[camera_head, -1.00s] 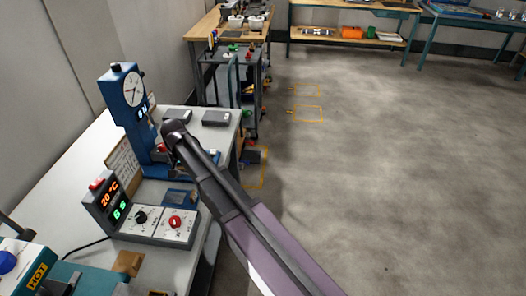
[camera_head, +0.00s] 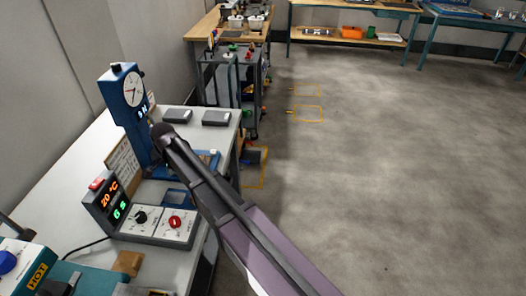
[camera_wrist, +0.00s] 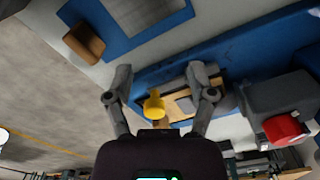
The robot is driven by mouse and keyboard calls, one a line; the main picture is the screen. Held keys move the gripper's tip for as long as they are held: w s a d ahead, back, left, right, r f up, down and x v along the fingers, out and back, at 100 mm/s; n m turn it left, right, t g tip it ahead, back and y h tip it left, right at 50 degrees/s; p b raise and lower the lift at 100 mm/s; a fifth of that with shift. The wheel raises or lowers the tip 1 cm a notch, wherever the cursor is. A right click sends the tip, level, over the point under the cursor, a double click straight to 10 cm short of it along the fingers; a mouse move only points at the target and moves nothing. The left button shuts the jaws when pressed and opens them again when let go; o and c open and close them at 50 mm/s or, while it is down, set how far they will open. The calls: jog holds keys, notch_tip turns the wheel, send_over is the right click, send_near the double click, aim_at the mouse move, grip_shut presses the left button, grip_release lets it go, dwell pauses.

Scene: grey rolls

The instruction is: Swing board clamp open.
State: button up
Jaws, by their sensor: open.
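My gripper (camera_wrist: 160,72) is open in the wrist view, its two grey fingers apart. A yellow knob-like piece (camera_wrist: 153,104) shows between the fingers, in front of a tan board-like piece (camera_wrist: 178,103) by a blue bar (camera_wrist: 225,62). It may belong to the board clamp; I cannot tell for certain, nor whether a finger touches it. A dark grey block with a red part (camera_wrist: 285,130) is to the right of the fingers. In the head view my arm hides the gripper and most of the blue gauge stand's base (camera_head: 207,158).
The blue stand with a round dial (camera_head: 130,92) rises left of my arm. A control box with red and green digits (camera_head: 112,200) stands in front of it. Two grey blocks (camera_head: 216,118) lie behind on the bench. The floor (camera_head: 390,180) at right is open.

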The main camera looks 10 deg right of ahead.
jog(key=shift+a+m, duration=0.2)
jog(key=shift+m, duration=0.2)
jog(key=shift+r+p, duration=0.55)
notch_tip(320, 180, up, 13)
jog(key=p, duration=1.3)
jog(key=s+d+n, duration=0.3)
jog(key=s+d, duration=0.1)
jog(key=d, duration=1.1)
jog(key=s+d+n, duration=0.3)
jog(key=s+d, duration=0.1)
jog(key=d, duration=1.1)
jog(key=shift+s+r+n+p, duration=0.15)
jog(key=shift+r+n+p, duration=0.25)
jog(key=shift+r+p, duration=0.05)
